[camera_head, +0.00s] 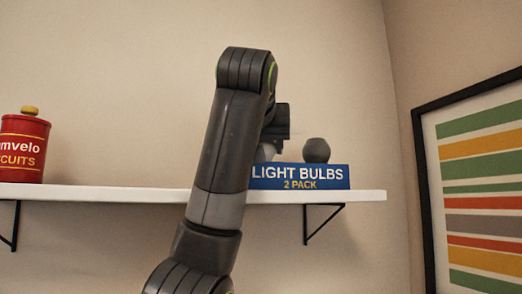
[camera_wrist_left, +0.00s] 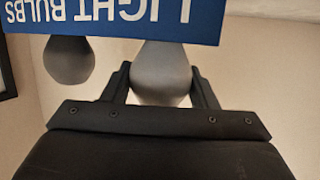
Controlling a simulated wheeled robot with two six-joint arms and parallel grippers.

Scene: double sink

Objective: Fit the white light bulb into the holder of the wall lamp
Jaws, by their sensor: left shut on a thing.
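The white light bulb (camera_wrist_left: 162,72) is between the two fingers of my left gripper (camera_wrist_left: 160,82), which is shut on it, in the left wrist view. In the head view a small part of the bulb (camera_head: 265,152) shows beside my dark arm, low against the blue light bulb box (camera_head: 300,176). My left gripper (camera_head: 276,135) is mostly hidden behind my own arm there. In the left wrist view the blue box (camera_wrist_left: 110,18) covers one end of the bulb. I cannot tell whether the bulb is clear of the box. The wall lamp and my right gripper are not in view.
A dark grey bulb (camera_head: 316,150) stands in the box to the right. The box sits on a white wall shelf (camera_head: 360,196) with black brackets. A red biscuit tin (camera_head: 22,150) stands at the far left. A framed striped picture (camera_head: 480,180) hangs on the right wall.

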